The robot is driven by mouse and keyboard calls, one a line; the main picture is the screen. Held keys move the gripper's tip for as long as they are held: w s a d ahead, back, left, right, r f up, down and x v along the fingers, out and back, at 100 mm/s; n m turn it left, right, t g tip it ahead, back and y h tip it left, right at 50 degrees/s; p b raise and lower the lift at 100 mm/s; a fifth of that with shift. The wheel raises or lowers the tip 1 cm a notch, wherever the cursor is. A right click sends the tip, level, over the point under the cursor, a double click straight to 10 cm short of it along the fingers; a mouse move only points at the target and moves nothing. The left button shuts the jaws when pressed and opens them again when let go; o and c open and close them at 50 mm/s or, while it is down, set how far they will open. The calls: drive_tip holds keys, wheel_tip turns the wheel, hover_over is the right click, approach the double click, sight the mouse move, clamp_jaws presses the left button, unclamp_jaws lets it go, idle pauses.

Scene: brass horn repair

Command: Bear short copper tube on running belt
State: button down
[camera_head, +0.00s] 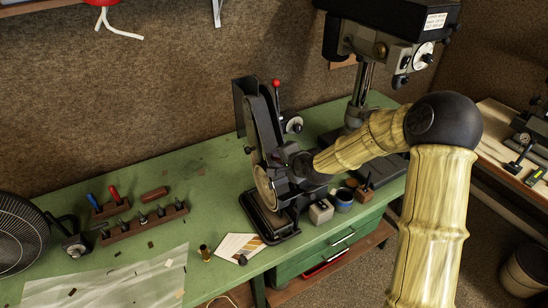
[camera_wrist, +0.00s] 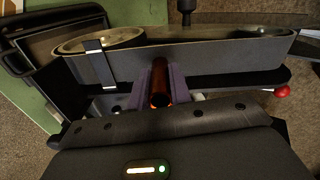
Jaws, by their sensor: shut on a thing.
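The short copper tube (camera_wrist: 160,88) shows in the wrist view, glowing orange inside its near end. My gripper (camera_wrist: 161,73) is shut on it, with a purple finger on each side. The tube points away from my wrist toward the belt grinder (camera_wrist: 215,57). Its far end is close to the grinder's long side; I cannot tell whether it touches the belt. In the head view the belt grinder (camera_head: 264,112) stands upright on the green bench, with my gripper (camera_head: 283,166) against its front. The tube cannot be made out there, and belt motion cannot be told.
A drill press (camera_head: 385,50) stands behind my arm. A tool rack (camera_head: 145,222), a fan (camera_head: 20,238) and a pale mat (camera_head: 130,280) are on the left. The bench between rack and grinder is mostly clear.

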drive_tip(key=p+v, duration=0.3)
drive_tip(key=v, duration=0.4)
drive_tip(key=shift+a, duration=0.1)
idle(0.6)
